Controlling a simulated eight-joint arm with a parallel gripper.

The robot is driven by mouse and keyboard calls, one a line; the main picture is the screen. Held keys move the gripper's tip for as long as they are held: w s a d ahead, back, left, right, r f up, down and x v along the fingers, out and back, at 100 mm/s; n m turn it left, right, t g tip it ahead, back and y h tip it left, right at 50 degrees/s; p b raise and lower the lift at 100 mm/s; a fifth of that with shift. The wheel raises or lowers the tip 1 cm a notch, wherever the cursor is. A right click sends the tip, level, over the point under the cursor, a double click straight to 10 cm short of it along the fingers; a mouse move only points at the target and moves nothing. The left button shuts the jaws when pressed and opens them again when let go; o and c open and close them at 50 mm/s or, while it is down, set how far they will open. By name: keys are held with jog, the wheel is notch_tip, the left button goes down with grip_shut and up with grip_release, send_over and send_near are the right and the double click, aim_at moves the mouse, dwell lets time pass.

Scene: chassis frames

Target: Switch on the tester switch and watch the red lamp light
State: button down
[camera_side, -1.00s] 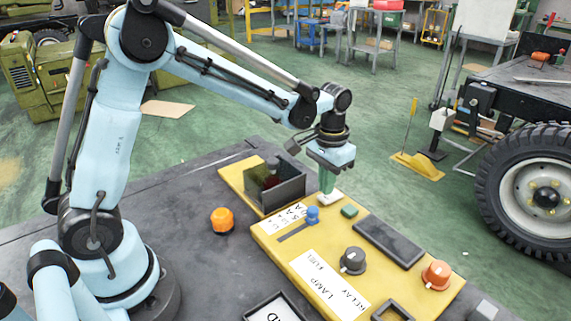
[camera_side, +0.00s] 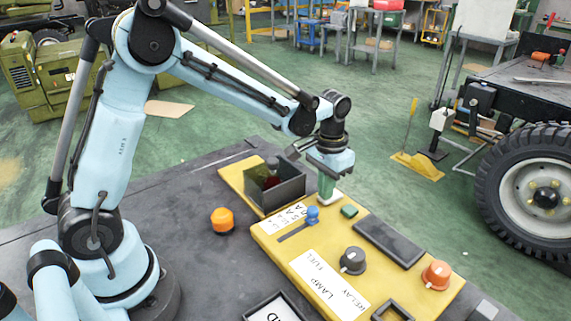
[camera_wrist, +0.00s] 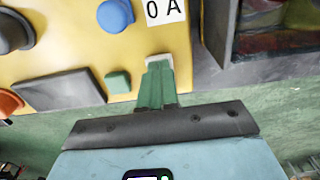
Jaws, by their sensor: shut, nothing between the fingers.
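The yellow tester panel (camera_side: 265,243) lies on the dark bench. My gripper (camera_side: 327,197) is shut and empty, with its green fingers pointing down over the panel's far edge. A small white piece, perhaps the switch (camera_wrist: 158,59), sits right at the fingertips (camera_wrist: 157,68) in the wrist view. The fingers hide part of it, and I cannot tell whether they touch it or which way it is set. Inside the dark open box (camera_side: 291,190), a dark red thing (camera_side: 270,181), perhaps the lamp, shows no clear glow.
On the panel are a blue knob (camera_side: 312,214), a green block (camera_side: 349,211), a dark flat pad (camera_side: 390,244), a grey knob (camera_side: 353,260) and an orange knob (camera_side: 436,274). An orange button (camera_side: 222,220) stands on the bench. The box is close left of my gripper.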

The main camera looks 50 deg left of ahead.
jog(key=shift+f, duration=0.2)
jog(key=shift+r, duration=3.55)
jog(key=s+a+r+t, duration=0.2)
jog(key=s+t, duration=0.5)
jog(key=s, duration=0.7)
jog(key=shift+r, duration=0.35)
